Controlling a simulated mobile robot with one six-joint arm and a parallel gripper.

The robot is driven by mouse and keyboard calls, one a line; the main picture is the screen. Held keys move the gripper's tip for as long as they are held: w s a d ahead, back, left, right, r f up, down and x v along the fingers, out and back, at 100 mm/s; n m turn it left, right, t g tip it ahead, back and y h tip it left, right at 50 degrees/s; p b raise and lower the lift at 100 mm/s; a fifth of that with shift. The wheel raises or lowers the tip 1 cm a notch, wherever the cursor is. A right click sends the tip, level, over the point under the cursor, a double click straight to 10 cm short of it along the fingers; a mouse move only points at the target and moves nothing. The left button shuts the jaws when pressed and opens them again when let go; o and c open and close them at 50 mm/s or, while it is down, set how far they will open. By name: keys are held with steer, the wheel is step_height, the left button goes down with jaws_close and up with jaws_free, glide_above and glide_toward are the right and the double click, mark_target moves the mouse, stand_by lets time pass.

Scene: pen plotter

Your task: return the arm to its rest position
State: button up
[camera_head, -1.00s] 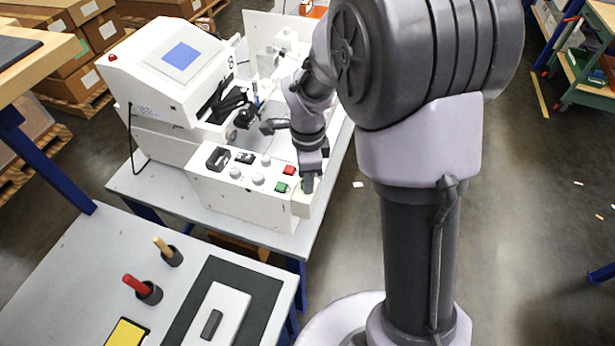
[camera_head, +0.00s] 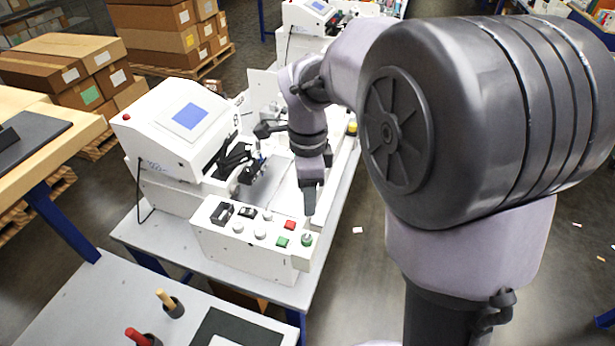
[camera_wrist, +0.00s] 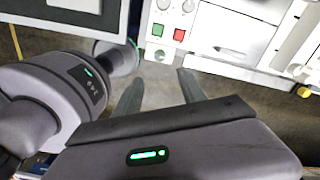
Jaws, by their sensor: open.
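My gripper (camera_head: 310,200) hangs pointing down just above the front right corner of the plotter's control panel (camera_head: 240,240), near the green and red buttons. In the wrist view my gripper (camera_wrist: 158,88) has its two dark fingers apart with nothing between them. The head view shows the fingers nearly edge-on, so the gap there is hard to see. My arm's large dark joint fills the right of the head view. The white plotter (camera_head: 180,140) with a blue screen stands behind the panel on a grey table.
A green button (camera_head: 282,242) and a red button (camera_head: 290,225) sit on the panel close to my gripper. Red (camera_head: 138,338) and yellow (camera_head: 166,299) handles stand in dark holders on the near table. Stacked boxes (camera_head: 150,35) are at the back left.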

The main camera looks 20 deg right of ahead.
step_height(320, 180, up, 3)
steer(key=shift+f, duration=0.2)
steer(key=s+a+f+n+t+y+b, duration=0.1)
steer(key=s+a+f+n+t+b, duration=0.1)
steer(key=s+n+b, duration=0.3)
steer(key=s+a+f+n+t+y+b, duration=0.1)
steer(key=s+n+b, duration=0.4)
steer(key=s+n, duration=0.5)
steer(key=s+a+f+t, duration=0.1)
steer(key=s+t, duration=0.1)
steer(key=s, duration=0.1)
steer(key=shift+s+f+n+t, duration=0.25)
steer(key=shift+f+n+t, duration=0.05)
steer(key=shift+f+t, duration=0.1)
